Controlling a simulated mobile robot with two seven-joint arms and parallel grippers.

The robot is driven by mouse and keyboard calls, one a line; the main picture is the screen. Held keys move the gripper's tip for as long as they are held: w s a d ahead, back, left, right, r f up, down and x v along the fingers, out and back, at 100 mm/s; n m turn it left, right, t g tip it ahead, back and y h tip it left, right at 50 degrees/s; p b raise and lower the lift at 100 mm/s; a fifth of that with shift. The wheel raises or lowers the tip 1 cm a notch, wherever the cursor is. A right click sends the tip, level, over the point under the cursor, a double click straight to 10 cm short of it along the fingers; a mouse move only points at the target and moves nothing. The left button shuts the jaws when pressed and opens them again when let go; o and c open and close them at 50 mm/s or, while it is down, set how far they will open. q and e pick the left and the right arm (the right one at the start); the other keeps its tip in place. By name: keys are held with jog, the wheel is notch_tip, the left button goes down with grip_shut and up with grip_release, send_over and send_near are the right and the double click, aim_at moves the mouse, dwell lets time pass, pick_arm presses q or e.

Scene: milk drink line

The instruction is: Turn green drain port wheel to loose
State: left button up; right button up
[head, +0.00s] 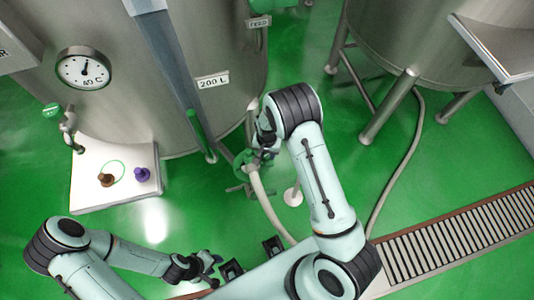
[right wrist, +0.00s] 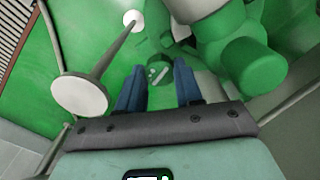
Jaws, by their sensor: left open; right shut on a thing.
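The green drain port wheel (head: 242,162) is low at the front of the large steel tank, partly hidden behind my right gripper (head: 262,152). The right gripper is shut on this part, which I take to be the wheel; finger contact is hard to see. My left gripper (head: 208,268) is open and empty at the bottom of the head view, away from the tank.
The steel tank (head: 225,50) has a 200 L label and a dial gauge (head: 84,68). A pale hose (head: 265,200) runs down near the port. A white disc on a rod (right wrist: 80,92) stands beside the right gripper. A white platform (head: 88,185) holds brown and purple knobs. A floor grate (head: 460,245) lies right.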

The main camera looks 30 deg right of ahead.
jog(key=n+b, duration=0.2)
jog(key=n, duration=0.4)
jog(key=shift+n+b, duration=0.3)
jog(key=shift+b, duration=0.05)
jog(key=n+b, duration=0.1)
jog(key=n, duration=0.2)
jog(key=shift+n, duration=0.3)
jog(key=n+b, duration=0.1)
jog(key=n, duration=0.1)
jog(key=shift+n, duration=0.3)
jog(key=n, duration=0.3)
jog(key=shift+n+b, duration=0.3)
jog(key=shift+n, duration=0.1)
pick_arm(q)
notch_tip(320, 180, down, 6)
jog(key=s, duration=0.2)
jog(key=shift+s, duration=0.3)
pick_arm(e)
jog(key=shift+r+n, duration=0.1)
jog(key=shift+n, duration=1.8)
pick_arm(q)
jog(key=shift+f, duration=0.1)
pick_arm(e)
jog(key=o, duration=1)
jog(key=shift+o, duration=0.2)
